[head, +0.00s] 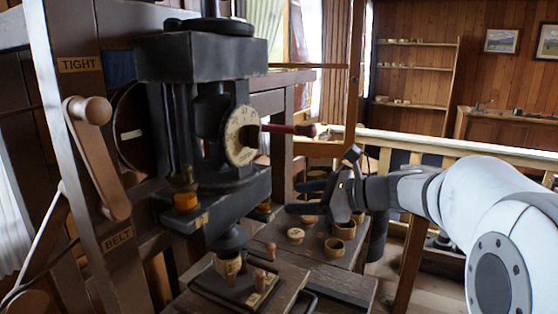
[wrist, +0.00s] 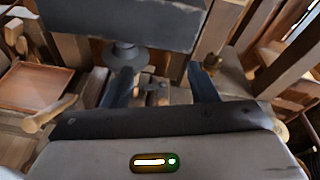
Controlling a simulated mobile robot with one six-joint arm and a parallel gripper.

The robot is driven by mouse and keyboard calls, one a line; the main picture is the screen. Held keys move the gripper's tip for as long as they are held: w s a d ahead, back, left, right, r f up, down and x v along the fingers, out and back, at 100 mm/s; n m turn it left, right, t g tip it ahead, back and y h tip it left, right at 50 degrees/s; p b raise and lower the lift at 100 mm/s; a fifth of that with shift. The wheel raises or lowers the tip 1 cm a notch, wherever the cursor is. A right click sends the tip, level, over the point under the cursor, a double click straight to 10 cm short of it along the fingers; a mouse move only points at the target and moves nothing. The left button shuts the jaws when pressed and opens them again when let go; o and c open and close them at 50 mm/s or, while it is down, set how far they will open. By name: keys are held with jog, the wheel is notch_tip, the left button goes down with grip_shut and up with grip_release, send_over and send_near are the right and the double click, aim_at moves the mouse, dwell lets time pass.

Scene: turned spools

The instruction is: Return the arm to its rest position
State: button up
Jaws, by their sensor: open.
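My gripper (head: 303,197) is at the end of my pale arm (head: 470,200), which reaches in from the right in the head view. Its two dark fingers point left towards the machine (head: 205,120) and are spread apart, with nothing seen between them. In the wrist view the fingers of my gripper (wrist: 160,78) stand apart, in front of the machine's dark block (wrist: 130,22). The gripper is above the wooden bench (head: 310,268), to the right of the machine's lower block. Whether it touches anything is hard to tell.
Small wooden cups (head: 334,247) stand on the bench below the gripper. A red-handled lever (head: 290,129) sticks out from the dial (head: 241,135) above it. A wooden crank (head: 100,160) is at the left. A pale rail (head: 450,146) runs behind my arm.

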jog(key=s+d+f+n+g+h, duration=0.1)
jog(key=s+f+n+g+h, duration=0.45)
jog(key=s+f+n, duration=0.8)
jog(key=s+d+f+n+t+h+p, duration=0.1)
jog(key=s+d+f+n+h, duration=0.2)
jog(key=s+d+n+h, duration=0.4)
jog(key=shift+s+d+f+h, duration=0.25)
jog(key=shift+s+f+h, duration=0.15)
jog(key=shift+s, duration=0.8)
